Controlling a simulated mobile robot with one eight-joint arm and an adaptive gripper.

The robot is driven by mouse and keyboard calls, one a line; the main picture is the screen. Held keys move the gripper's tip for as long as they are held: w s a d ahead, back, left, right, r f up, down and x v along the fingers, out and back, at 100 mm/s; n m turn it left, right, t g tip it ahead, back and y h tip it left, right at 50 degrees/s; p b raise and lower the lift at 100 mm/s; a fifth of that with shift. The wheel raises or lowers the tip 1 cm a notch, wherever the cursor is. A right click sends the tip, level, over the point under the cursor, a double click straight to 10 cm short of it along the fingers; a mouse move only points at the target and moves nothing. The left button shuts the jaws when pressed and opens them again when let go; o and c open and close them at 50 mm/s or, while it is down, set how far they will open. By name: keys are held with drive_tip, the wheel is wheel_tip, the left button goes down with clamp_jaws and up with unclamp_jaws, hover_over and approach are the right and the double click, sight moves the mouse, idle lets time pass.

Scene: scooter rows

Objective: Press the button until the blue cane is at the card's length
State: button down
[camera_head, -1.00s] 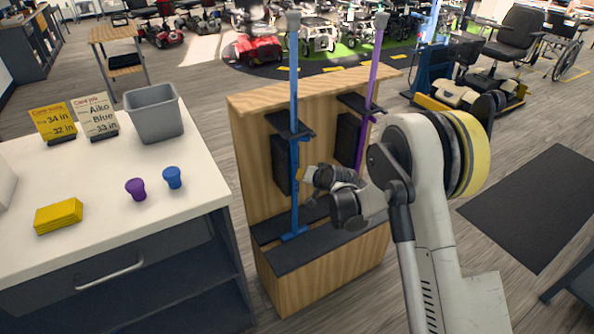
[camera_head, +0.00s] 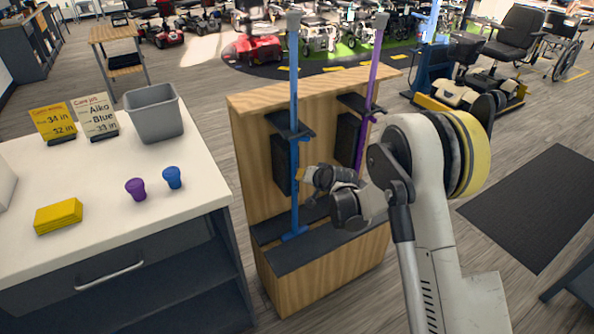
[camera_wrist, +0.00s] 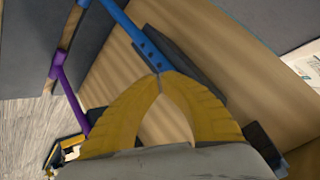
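The blue cane (camera_head: 294,85) stands upright in the left bay of a wooden stand (camera_head: 250,150), its grey tip up. In the wrist view the blue cane (camera_wrist: 138,38) shows a row of dark holes. The white job card (camera_head: 98,115) on the counter reads Aiko, Blue and what looks like 33 in. My gripper (camera_head: 301,175) is at the blue cane's shaft. In the wrist view the yellow fingers of my gripper (camera_wrist: 160,74) meet at their tips, with nothing seen between them. The tips are close to the cane; contact and the button cannot be made out.
A purple cane (camera_head: 374,62) stands in the right bay, behind my arm. The white counter (camera_head: 110,215) at left holds a yellow card (camera_head: 52,122), a grey bin (camera_head: 155,113), a yellow block (camera_head: 59,216), and purple (camera_head: 135,188) and blue (camera_head: 172,177) knobs.

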drive_tip(key=shift+w, duration=0.1)
idle(0.3)
drive_tip(key=shift+w+a, duration=0.25)
drive_tip(key=shift+w+a, duration=0.35)
drive_tip(key=shift+w, duration=0.2)
idle(0.9)
idle(0.3)
drive_tip(key=shift+s+d, duration=0.65)
drive_tip(key=shift+s, duration=0.2)
drive_tip(key=s+d, duration=0.1)
drive_tip(key=s, duration=0.1)
drive_tip(key=s+d, duration=0.1)
drive_tip(key=s, duration=0.1)
drive_tip(key=shift+d, duration=0.4)
idle(1.0)
